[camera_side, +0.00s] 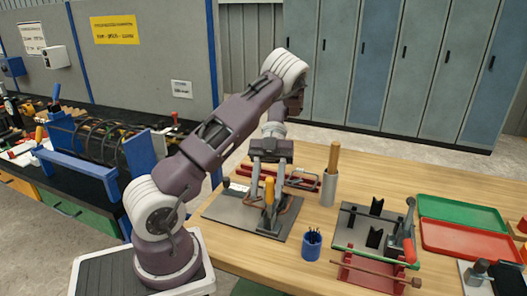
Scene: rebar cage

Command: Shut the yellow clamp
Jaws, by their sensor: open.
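The yellow clamp (269,190) has a yellow handle that points upright above a metal base on a dark grey plate (228,211). A bent copper-coloured bar shows beside its base. My gripper (273,187) points down over this plate, its jaws open. The yellow handle appears between the two fingers in the picture. I cannot tell whether the fingers are around it or behind it, or whether they touch it. The lower fingertips are partly hidden by the clamp and bar.
A red frame (305,181) lies behind the plate. A grey cylinder with a wooden rod (333,160) stands to the right. A blue cup (312,244) is in front. A red-handled clamp (409,236) and red and green trays (465,239) are further right.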

